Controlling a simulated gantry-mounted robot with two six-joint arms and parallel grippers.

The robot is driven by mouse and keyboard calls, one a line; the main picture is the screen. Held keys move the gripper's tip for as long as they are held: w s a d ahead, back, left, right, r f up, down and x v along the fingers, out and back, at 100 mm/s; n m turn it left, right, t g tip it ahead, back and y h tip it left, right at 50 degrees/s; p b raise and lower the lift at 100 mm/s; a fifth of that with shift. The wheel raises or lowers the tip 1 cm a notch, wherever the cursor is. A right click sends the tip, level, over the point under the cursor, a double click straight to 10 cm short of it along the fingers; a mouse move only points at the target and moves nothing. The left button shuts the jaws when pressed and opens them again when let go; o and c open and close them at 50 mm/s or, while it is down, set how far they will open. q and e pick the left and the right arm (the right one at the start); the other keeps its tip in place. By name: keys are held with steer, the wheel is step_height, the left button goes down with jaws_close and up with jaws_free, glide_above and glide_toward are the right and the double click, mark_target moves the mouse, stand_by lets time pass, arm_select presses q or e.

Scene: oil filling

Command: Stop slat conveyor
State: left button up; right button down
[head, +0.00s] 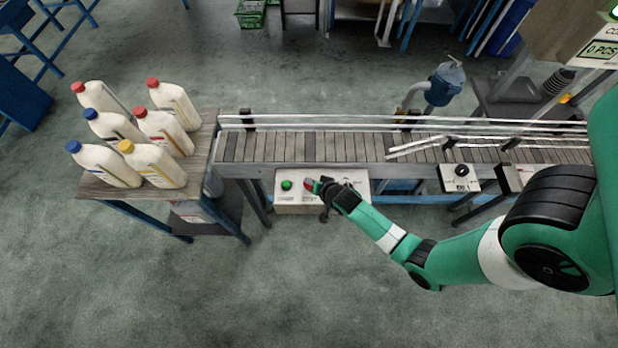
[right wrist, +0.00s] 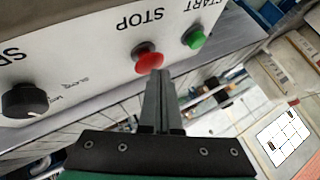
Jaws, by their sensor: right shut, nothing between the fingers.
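The slat conveyor (head: 300,146) runs from the bottle table to the right, and its belt is empty in the part I see. Its white control panel (head: 290,204) is on the front side, with a green START button (head: 287,185) and a red STOP button beside it. In the right wrist view the red STOP button (right wrist: 148,58) is right in front of the fingertips of my right gripper (right wrist: 160,74), which is shut and empty. The tips overlap the button's lower edge; I cannot tell whether they touch it. The green START button (right wrist: 194,39) is to its right. My left gripper is not in view.
A wooden table (head: 98,189) at the left end of the conveyor holds several white bottles (head: 155,160) with red, blue and yellow caps. A black speed knob (right wrist: 25,100) sits left of STOP. Guide rails (head: 420,146) line the belt. The floor in front is clear.

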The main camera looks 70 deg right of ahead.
steer(key=shift+f, duration=0.25)
stand_by(0.4)
steer(key=shift+r+p, duration=0.7)
steer(key=shift+r, duration=0.25)
step_height(320, 180, up, 5)
steer(key=p, duration=0.5)
